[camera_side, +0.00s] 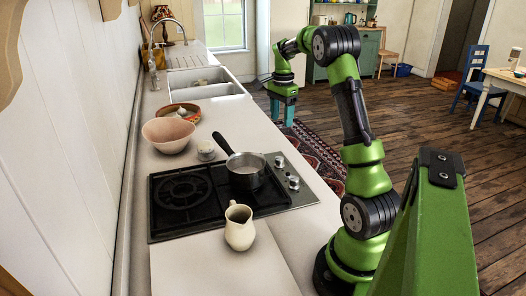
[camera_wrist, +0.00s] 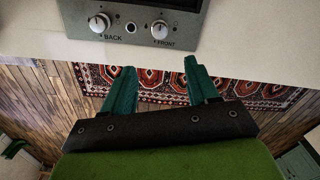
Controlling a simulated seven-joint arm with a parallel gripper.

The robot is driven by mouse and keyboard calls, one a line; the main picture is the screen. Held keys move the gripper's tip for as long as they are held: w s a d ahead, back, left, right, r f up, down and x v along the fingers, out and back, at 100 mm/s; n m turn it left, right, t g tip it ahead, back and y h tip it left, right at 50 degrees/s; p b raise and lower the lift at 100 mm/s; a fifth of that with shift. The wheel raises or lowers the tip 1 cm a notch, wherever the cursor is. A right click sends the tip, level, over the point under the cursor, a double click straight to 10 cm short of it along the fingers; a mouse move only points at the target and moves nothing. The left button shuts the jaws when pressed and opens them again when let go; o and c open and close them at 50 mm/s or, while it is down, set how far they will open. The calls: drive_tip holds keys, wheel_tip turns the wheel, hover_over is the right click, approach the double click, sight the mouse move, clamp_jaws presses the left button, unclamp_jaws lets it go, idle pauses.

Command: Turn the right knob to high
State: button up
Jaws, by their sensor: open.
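The cooktop (camera_side: 207,228) is a dark hob set in the pale counter. Its metal control strip (camera_wrist: 60,12) shows at the top of the wrist view. The right knob (camera_wrist: 159,30) is small, round and silver, by the label FRONT. The left knob (camera_wrist: 99,23) is by the label BACK. The two knobs also show small on the hob's right side in the side view. My gripper (camera_wrist: 159,64) is open, with two green fingers apart and nothing between them. It is below the right knob in the wrist view, not touching it. In the side view it (camera_side: 282,112) hangs beyond the counter's edge.
A dark saucepan (camera_side: 246,180) stands on the hob near the knobs. A cream jug (camera_side: 239,230) stands on the front counter. A pink bowl (camera_side: 168,137) and a small jar (camera_side: 206,150) are behind the hob. A patterned rug (camera_side: 318,156) lies on the floor below.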

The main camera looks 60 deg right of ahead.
sight(280, 158)
wheel_tip(280, 158, down, 15)
drive_tip(key=shift+f, duration=0.1)
idle(0.4)
drive_tip(key=c, duration=1)
drive_tip(key=shift+c, duration=0.2)
